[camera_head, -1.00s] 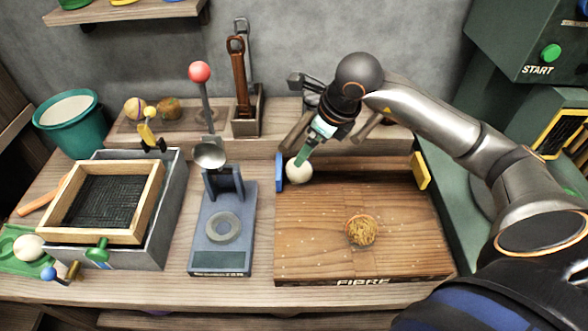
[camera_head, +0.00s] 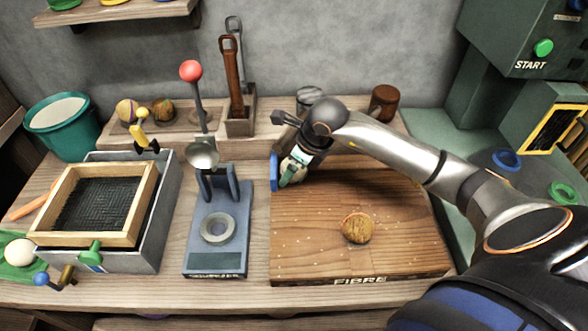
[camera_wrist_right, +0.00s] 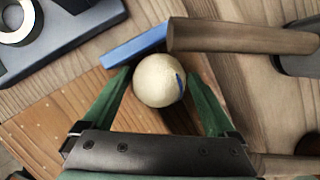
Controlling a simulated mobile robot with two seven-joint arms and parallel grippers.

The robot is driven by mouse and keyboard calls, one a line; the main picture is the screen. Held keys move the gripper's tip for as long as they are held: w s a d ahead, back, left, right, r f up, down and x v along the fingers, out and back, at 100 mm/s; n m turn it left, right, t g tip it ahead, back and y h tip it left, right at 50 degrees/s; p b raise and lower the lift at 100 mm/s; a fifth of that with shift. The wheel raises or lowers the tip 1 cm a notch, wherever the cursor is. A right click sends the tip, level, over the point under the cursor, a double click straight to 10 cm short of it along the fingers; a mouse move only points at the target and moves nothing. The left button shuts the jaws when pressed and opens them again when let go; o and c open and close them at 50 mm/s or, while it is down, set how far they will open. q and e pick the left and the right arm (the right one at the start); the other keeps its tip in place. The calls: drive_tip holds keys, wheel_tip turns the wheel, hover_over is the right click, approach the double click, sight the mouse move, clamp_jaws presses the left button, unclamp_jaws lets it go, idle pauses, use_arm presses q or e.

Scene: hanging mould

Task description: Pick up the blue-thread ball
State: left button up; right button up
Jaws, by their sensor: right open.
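A cream ball with a blue mark (camera_wrist_right: 158,82) sits at the far left corner of the wooden FIBRE board (camera_head: 310,255), beside a blue block (camera_wrist_right: 135,46). My right gripper (camera_head: 290,176) is over that corner in the head view and hides the ball there. In the right wrist view my right gripper (camera_wrist_right: 160,90) is open, with one green finger on each side of the ball. Whether the fingers touch it, I cannot tell. My left gripper is not in view.
A brown fibrous ball (camera_head: 357,228) lies on the board. The blue press stand (camera_head: 217,200) is left of it. A brown wooden handle (camera_wrist_right: 240,38) lies close beyond the cream ball. A framed tray (camera_head: 140,200) stands further left.

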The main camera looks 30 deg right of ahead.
drive_tip(key=shift+c, duration=0.4)
drive_tip(key=c, duration=1.3)
drive_tip(key=shift+o, duration=0.2)
drive_tip(key=shift+r, duration=0.2)
